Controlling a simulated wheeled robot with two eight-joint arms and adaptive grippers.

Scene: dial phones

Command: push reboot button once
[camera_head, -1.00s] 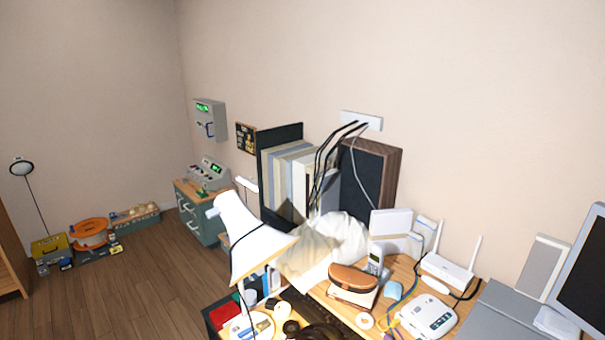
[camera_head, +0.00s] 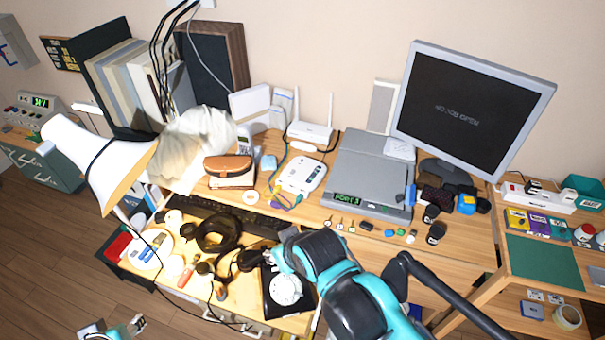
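No button labelled reboot can be read in the head view. A white router (camera_head: 310,134) with upright antennas stands at the back of the desk. A white desk device (camera_head: 302,174) with small markings lies in front of it. A grey flat box (camera_head: 371,170) to the right has a lit green display reading roughly "PORT 5". My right arm reaches in from the lower right over the desk front; its gripper end (camera_head: 247,262) is close to dark items, and its finger state is unclear. My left gripper (camera_head: 135,325) is low at the bottom left edge, small and partly cut off.
A monitor (camera_head: 474,101) stands at the right. A lamp (camera_head: 97,160) stands at the left near a keyboard (camera_head: 230,214). Black headphones (camera_head: 217,235) and a dial phone (camera_head: 286,289) crowd the front. Several small items lie before the grey box. A side table (camera_head: 491,230) is at right.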

